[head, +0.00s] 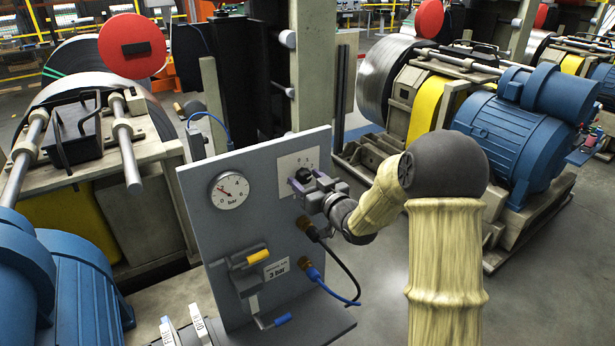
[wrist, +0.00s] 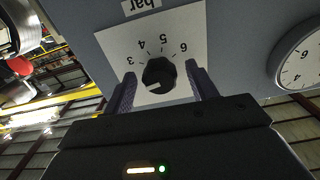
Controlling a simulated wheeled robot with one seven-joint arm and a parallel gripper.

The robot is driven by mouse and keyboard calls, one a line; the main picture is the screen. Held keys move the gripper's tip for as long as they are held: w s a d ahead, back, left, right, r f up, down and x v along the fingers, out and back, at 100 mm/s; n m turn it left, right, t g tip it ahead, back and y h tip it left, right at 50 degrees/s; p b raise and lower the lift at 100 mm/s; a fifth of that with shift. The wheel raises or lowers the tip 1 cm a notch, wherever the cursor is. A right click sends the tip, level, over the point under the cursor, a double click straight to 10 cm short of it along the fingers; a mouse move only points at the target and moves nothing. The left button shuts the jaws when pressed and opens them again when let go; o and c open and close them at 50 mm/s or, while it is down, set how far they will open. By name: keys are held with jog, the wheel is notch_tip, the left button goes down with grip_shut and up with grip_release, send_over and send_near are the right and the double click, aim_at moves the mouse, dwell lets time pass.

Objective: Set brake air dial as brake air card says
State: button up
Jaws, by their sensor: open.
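The brake air dial is a black knob (wrist: 158,74) on a white plate (wrist: 112,42) with a number scale; 3, 4, 5 and 6 show upside down in the wrist view. A pale mark shows on the knob, but I cannot tell which number it points to. My gripper (wrist: 160,70) is open, one finger on each side of the knob; I cannot tell whether they touch it. In the head view my gripper (head: 308,186) covers most of the dial on the grey panel (head: 225,240).
A round bar gauge (head: 229,190) is left of the dial. Below are a yellow-handled lever (head: 257,258), a blue-handled lever (head: 275,321), and black and blue hoses (head: 335,290) at the panel's right. Blue motors (head: 520,130) stand behind on the right.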

jog(key=shift+c, duration=0.4)
jog(key=c, duration=0.9)
jog(key=shift+m, duration=0.4)
jog(key=m+b, duration=0.1)
jog(key=m, duration=0.2)
jog(key=shift+m, duration=2)
jog(key=o, duration=1)
